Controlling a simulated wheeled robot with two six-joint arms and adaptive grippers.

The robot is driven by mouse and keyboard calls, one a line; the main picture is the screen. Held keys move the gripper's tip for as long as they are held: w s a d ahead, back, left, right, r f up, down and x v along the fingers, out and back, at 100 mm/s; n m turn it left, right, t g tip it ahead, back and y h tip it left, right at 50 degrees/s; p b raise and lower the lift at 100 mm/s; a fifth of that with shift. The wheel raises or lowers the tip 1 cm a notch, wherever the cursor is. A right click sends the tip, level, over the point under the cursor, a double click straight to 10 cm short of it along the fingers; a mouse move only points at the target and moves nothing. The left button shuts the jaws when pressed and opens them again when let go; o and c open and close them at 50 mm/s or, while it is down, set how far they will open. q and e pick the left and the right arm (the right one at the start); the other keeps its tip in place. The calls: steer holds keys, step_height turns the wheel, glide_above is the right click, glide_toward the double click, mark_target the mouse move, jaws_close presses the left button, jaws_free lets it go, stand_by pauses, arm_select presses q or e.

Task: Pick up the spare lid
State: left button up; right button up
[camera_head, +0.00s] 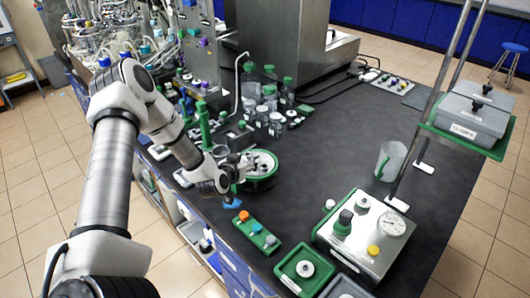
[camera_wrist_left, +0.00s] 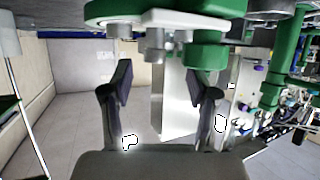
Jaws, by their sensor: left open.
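The spare lid appears to be the round white and metal piece (camera_head: 264,161) with small fittings on top. It sits in a green ring (camera_head: 262,183) on the dark bench. In the left wrist view the white plate (camera_wrist_left: 180,16) with metal fittings and green parts fills the top edge. My left gripper (camera_head: 238,168) is at the lid's left side, partly covering it. In the wrist view its two fingers (camera_wrist_left: 160,75) are spread apart, with nothing clearly held between them. Whether they touch the lid I cannot tell. My right gripper is not in view.
Several bottles (camera_head: 270,95) stand behind the lid, and green-topped posts (camera_head: 203,125) stand to its left. A green button strip (camera_head: 256,232), a metal box with a gauge (camera_head: 365,235) and a clear beaker (camera_head: 390,162) are in front and right. The bench middle is clear.

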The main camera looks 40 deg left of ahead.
mark_target(255, 154)
arm_select(q)
steer(key=shift+w+a+r, duration=0.1)
steer(key=shift+w+a, duration=0.05)
steer(key=shift+w, duration=0.15)
steer(key=shift+w+d+r+p, duration=0.1)
steer(key=shift+w+r+p, duration=0.1)
steer(key=shift+w, duration=0.2)
steer(key=shift+w+d+r+p, duration=0.1)
steer(key=shift+w+p, duration=0.05)
steer(key=shift+w, duration=0.2)
steer(key=x, duration=0.5)
steer(key=shift+s+f, duration=0.15)
steer(key=shift+f, duration=0.25)
steer(key=shift+s+d+r, duration=0.1)
steer(key=shift+s+r, duration=0.1)
steer(key=shift+s, duration=0.05)
steer(key=shift+c, duration=0.3)
steer(key=shift+s+r, duration=0.15)
steer(key=c, duration=0.6)
jaws_close()
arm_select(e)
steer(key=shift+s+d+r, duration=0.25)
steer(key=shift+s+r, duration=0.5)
